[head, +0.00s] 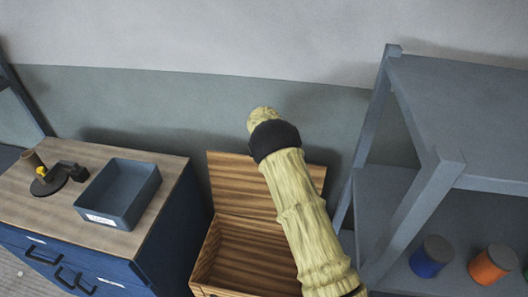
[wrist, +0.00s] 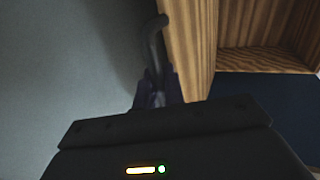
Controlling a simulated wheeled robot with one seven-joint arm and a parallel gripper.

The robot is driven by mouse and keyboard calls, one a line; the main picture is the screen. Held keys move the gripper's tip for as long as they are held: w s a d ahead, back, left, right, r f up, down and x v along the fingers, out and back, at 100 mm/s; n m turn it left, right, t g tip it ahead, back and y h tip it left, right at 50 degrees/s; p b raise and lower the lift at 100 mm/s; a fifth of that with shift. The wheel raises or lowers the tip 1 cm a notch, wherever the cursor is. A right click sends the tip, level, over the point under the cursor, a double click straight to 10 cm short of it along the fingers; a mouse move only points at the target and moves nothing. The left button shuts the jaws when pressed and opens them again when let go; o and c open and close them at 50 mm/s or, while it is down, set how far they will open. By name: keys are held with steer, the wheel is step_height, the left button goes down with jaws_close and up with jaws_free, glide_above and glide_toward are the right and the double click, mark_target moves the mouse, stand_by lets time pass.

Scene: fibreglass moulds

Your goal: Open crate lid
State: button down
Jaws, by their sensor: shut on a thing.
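The wooden crate (head: 207,254) stands on the floor in the head view, between a blue cabinet and a grey shelf. Its lid (head: 232,172) is raised and stands up at the crate's back, so part of the inside shows. In the wrist view the lid (wrist: 190,45) shows as a wooden panel edge. My gripper (wrist: 157,88) is shut on a dark bent handle (wrist: 152,40) beside that panel. In the head view my arm crosses in front of the crate and hides part of it and the lid; the gripper itself is hidden there.
The blue cabinet (head: 165,240) to the left bears a grey tray (head: 113,219) and a dark stand-like object (head: 48,182). The grey shelf (head: 398,185) is close on the right, with a blue jar (head: 430,260) and an orange jar (head: 490,266). A wall is behind the crate.

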steer(key=shift+s+d+f, duration=0.1)
steer(key=shift+d, duration=0.15)
steer(key=c, duration=1.7)
jaws_free()
steer(key=shift+s+a, duration=0.1)
steer(key=shift+o, duration=0.6)
steer(key=shift+s+a, duration=0.15)
steer(key=shift+a, duration=0.05)
steer(key=shift+s+a+r, duration=0.1)
steer(key=shift+s+r, duration=0.05)
steer(key=shift+r, duration=0.4)
steer(key=b+v, duration=0.3)
steer(key=v, duration=1.3)
steer(key=shift+r+b, duration=0.3)
steer(key=shift+b, duration=0.05)
